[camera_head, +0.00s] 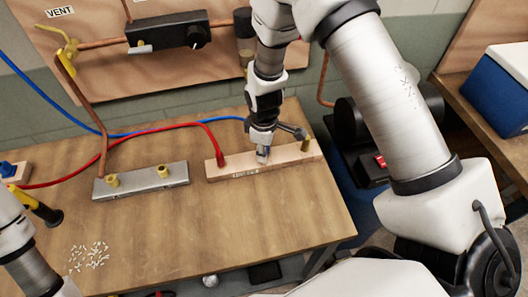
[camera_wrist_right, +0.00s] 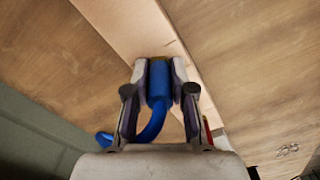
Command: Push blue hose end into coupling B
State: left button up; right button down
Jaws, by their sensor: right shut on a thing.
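My right gripper (camera_head: 262,155) is shut on the blue hose end (camera_wrist_right: 158,85) and points down at the pale wooden block (camera_head: 285,157) at the back right of the table. In the right wrist view the hose end sits between the fingers (camera_wrist_right: 160,80), with a rim of brass (camera_wrist_right: 160,58) showing just beyond it against the block. Whether the hose end is seated in that brass piece cannot be told. The lettering on the block is too small to read, so I cannot tell which coupling is B. My left gripper is out of view.
A red hose end (camera_head: 221,160) stands in the block's left part, and a brass fitting (camera_head: 307,146) at its right end. A grey metal bar (camera_head: 140,182) with brass fittings lies to the left. White bits (camera_head: 90,256) are scattered at front left. The front middle is clear.

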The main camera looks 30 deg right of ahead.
jog(key=shift+r, duration=0.2)
jog(key=shift+r+p, duration=1.1)
notch_tip(320, 180, up, 3)
jog(key=p, duration=0.3)
jog(key=shift+r, duration=0.1)
jog(key=shift+s, duration=0.1)
